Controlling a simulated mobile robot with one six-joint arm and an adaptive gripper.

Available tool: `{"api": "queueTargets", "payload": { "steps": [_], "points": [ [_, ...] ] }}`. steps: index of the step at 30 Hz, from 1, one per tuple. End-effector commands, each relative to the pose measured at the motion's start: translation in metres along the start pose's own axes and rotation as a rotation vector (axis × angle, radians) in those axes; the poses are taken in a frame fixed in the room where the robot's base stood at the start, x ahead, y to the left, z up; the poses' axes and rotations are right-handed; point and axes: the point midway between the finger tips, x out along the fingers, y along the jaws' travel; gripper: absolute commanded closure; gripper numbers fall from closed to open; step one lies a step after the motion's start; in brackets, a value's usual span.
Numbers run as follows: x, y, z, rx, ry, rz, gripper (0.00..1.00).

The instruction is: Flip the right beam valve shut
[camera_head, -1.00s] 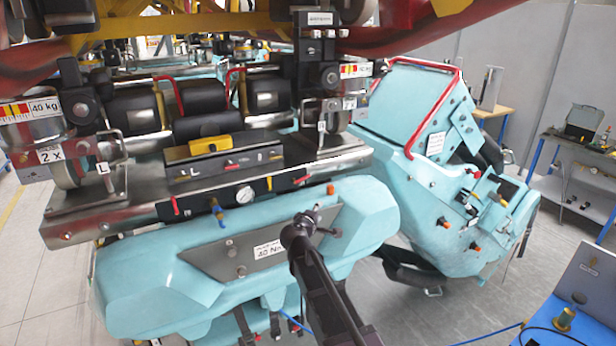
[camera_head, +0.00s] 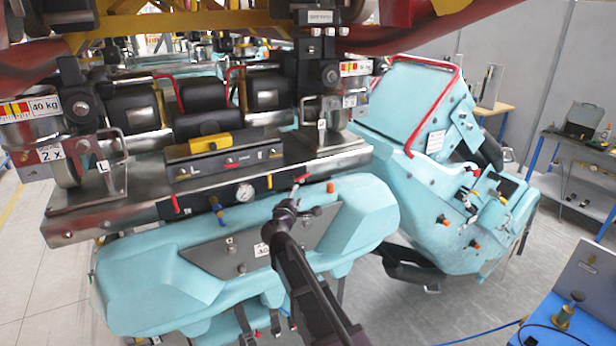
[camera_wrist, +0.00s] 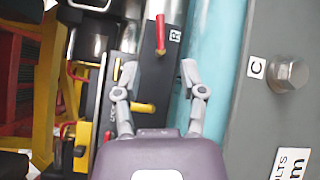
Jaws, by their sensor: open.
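The right beam valve has a red lever (camera_head: 301,180) on the dark front panel (camera_head: 264,185) of the steel beam. In the head view it lies slanted, close to sideways. In the wrist view the red lever (camera_wrist: 160,33) stands beside an R label (camera_wrist: 175,35), ahead of the fingertips. My gripper (camera_head: 287,204) is just below and left of the lever in the head view. The lever appears clear of both fingers.
The left red lever (camera_head: 175,204) points down. A gauge (camera_head: 245,193), a blue valve (camera_head: 219,208) and an orange cap (camera_head: 330,187) sit near the beam. The turquoise housing (camera_head: 150,270) lies below. A bolt (camera_wrist: 288,75) is right of my gripper in the wrist view.

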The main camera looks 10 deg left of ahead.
Motion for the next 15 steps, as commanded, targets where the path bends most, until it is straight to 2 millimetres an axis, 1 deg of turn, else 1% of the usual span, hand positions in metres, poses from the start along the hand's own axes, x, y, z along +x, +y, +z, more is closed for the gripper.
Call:
{"api": "queueTargets", "payload": {
  "steps": [8, 15],
  "points": [
    [0.024, 0.000, -0.001, 0.001, 0.000, 0.000, 0.47],
    [0.059, 0.000, -0.002, 0.001, -0.001, -0.001, 0.47]
  ]
}}
